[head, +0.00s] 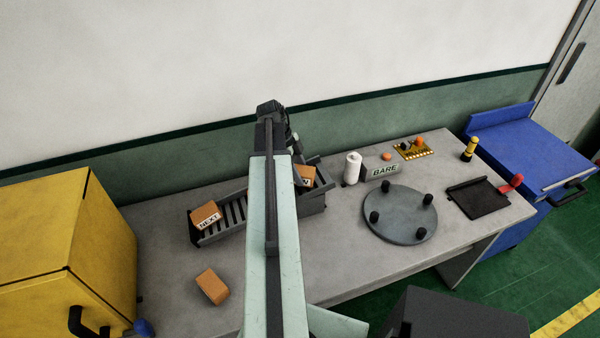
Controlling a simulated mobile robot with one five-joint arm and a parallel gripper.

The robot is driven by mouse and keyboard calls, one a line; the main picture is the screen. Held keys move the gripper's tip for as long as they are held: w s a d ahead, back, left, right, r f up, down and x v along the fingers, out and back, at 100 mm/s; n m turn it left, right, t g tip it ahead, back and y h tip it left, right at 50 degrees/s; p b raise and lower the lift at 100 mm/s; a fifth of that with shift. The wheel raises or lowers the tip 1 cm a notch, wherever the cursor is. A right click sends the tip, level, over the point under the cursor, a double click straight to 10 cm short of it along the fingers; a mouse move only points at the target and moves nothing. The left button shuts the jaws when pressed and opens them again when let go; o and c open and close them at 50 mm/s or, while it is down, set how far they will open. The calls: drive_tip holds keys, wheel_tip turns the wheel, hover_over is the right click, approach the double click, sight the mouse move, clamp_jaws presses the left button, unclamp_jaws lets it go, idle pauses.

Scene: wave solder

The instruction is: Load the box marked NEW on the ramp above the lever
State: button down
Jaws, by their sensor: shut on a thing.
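My gripper (297,160) is mostly hidden behind my arm; it is shut on the orange-brown box marked NEW (307,174). Only the end of that box's label shows, to the right of my arm. The box is at the upper right part of the dark slatted ramp (237,208); I cannot tell whether it touches the ramp. A box marked NEXT (205,215) sits at the ramp's lower left end. My arm covers the middle of the ramp. I cannot make out the lever.
A plain orange box (212,286) lies on the grey bench (335,258) in front of the ramp. A white roll (352,168), a BARE block (381,170) and a round plate with black posts (400,220) stand to the right. A yellow cabinet (60,240) is at left.

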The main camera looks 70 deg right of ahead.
sight(299, 169)
drive_tip(key=shift+f, duration=0.3)
drive_tip(key=c, duration=0.6)
unclamp_jaws()
drive_tip(key=shift+o, duration=0.2)
drive_tip(key=p+v, duration=0.6)
drive_tip(key=v, duration=0.1)
drive_tip(key=shift+r, duration=0.3)
drive_tip(key=shift+w+r+p, duration=0.15)
drive_tip(key=shift+r+p, duration=0.05)
drive_tip(key=shift+p, duration=0.25)
drive_tip(key=shift+f, duration=0.1)
